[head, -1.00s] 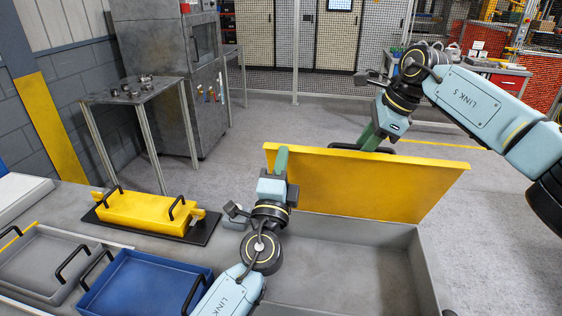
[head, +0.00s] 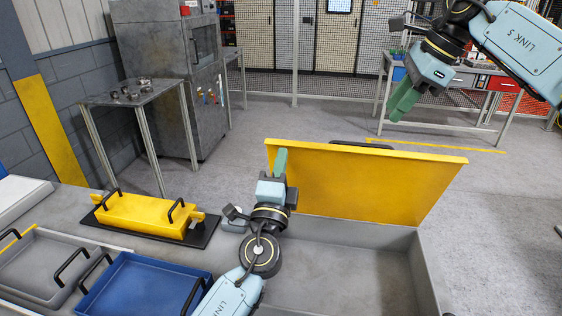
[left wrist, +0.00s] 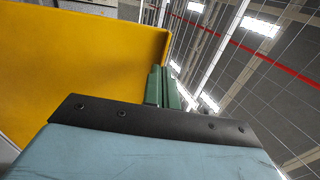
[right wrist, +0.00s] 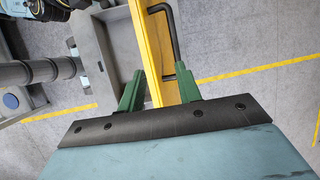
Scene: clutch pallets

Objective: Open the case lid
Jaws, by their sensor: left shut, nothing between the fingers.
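The yellow case lid (head: 365,185) stands raised on the far side of the open grey case (head: 425,272), leaning back. Its black handle (head: 375,144) shows just behind its top edge. My left gripper (head: 281,160) is shut and empty at the lid's left end, on its inner side; I cannot tell if it touches. In the left wrist view the lid (left wrist: 80,60) fills the left, beside the shut fingers (left wrist: 161,88). My right gripper (head: 400,103) is open and empty, above and beyond the lid. In the right wrist view the lid's edge (right wrist: 152,50) and handle (right wrist: 172,30) lie beyond the parted fingers (right wrist: 158,90).
A yellow box (head: 145,213) with black handles sits on a dark plate at the left. A blue tray (head: 140,285) and a grey tray (head: 40,265) lie in front of it. A metal table (head: 135,95) stands behind. Open floor lies beyond the lid.

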